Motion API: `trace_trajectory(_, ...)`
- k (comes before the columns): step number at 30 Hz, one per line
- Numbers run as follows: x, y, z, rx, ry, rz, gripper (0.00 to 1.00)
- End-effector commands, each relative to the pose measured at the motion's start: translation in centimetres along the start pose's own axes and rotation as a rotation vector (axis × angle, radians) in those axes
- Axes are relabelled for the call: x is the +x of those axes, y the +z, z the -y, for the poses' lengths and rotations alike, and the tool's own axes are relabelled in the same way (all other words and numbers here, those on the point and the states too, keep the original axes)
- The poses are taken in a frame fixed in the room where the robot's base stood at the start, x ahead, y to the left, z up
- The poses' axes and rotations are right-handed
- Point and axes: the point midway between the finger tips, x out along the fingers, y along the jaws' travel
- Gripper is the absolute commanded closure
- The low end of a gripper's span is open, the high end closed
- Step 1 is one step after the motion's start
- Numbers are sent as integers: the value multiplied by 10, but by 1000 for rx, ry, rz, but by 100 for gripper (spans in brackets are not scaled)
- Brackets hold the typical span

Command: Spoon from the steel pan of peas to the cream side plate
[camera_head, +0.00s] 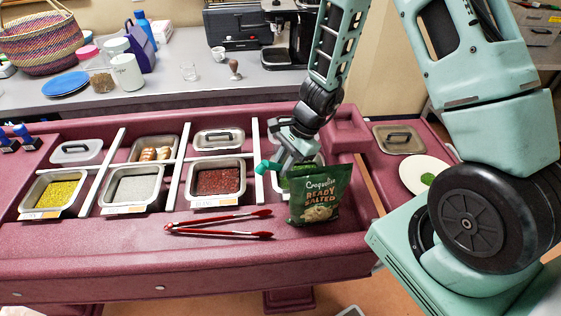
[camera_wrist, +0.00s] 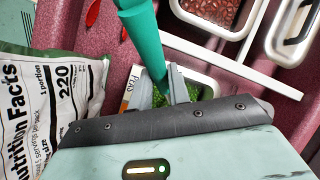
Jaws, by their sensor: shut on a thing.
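My gripper (camera_head: 287,160) is shut on the teal spoon (camera_head: 265,166); its thick handle (camera_wrist: 143,35) slants up and left from the fingers in the wrist view. The spoon's bowl is hidden. The steel pan of peas (camera_head: 319,159) is at the right end of the counter's row, directly under my gripper and partly hidden by it and a crisp bag. Green peas (camera_wrist: 160,98) show around the fingertips in the wrist view. The cream side plate (camera_head: 411,174) lies at the right, apart from my gripper, with a small green patch on it.
A green crisp bag (camera_head: 320,196) stands right in front of the pea pan. Red tongs (camera_head: 220,229) lie on the counter's front ledge. Pans of red food (camera_head: 219,181) and yellow food (camera_head: 55,191) are to the left. A lidded steel pan (camera_head: 399,140) sits behind the plate.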

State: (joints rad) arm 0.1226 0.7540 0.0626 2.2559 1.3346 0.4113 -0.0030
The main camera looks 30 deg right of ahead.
Motion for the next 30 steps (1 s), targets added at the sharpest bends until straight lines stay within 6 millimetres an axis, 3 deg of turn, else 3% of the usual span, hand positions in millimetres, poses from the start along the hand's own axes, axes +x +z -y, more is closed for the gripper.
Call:
trace_trajectory(7, 26, -20, -3, 0, 0, -1, 100)
trace_trajectory(9, 12, -8, -1, -12, -4, -34, 100)
trace_trajectory(30, -42, 55, 4, -65, -23, -322, 100)
